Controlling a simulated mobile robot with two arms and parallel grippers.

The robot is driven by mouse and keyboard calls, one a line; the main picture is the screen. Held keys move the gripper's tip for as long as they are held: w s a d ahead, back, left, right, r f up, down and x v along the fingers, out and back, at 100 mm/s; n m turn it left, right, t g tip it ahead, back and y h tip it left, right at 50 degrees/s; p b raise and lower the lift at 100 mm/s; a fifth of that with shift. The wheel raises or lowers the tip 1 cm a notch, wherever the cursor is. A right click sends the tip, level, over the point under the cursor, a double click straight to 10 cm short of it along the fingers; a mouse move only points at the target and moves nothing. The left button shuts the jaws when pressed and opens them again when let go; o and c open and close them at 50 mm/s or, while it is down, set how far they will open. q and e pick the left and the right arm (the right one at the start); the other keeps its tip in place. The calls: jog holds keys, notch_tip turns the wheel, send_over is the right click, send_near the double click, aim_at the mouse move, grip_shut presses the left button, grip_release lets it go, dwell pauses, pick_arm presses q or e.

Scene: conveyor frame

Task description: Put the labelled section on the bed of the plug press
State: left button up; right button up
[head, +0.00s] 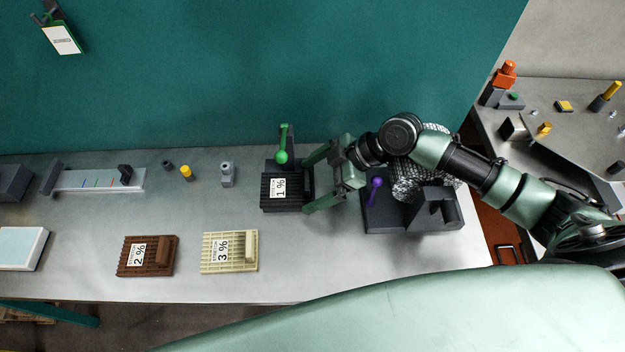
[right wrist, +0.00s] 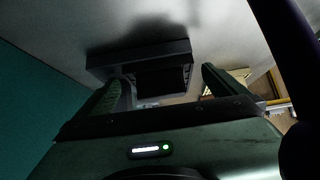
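A black slatted section (head: 270,199) with a white label reading 1 % sits at the front of a dark fixture with a green ball lever (head: 282,156). My right gripper (head: 312,184) is just right of it, fingers apart and pointing toward it. In the right wrist view the open fingers (right wrist: 165,88) have a dark block (right wrist: 162,80) in line between them; contact cannot be told. A brown section (head: 163,264) labelled 2 and a cream section (head: 215,264) labelled 3 lie flat at the front. Which fixture is the plug press is not marked. My left gripper is out of view.
A dark fixture with a purple lever (head: 375,188) stands right of the gripper, partly under my right arm. A grey-white rail (head: 95,181), a yellow-topped peg (head: 187,174) and a grey part (head: 227,176) stand at the back left. The table between the cream section and front right is clear.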

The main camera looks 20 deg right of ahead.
jog(key=shift+d+r, duration=0.3)
jog(key=shift+r, duration=0.05)
jog(key=b+v, duration=0.1)
jog(key=v, duration=1)
jog(key=shift+s+b, duration=0.15)
jog(key=shift+b, duration=0.2)
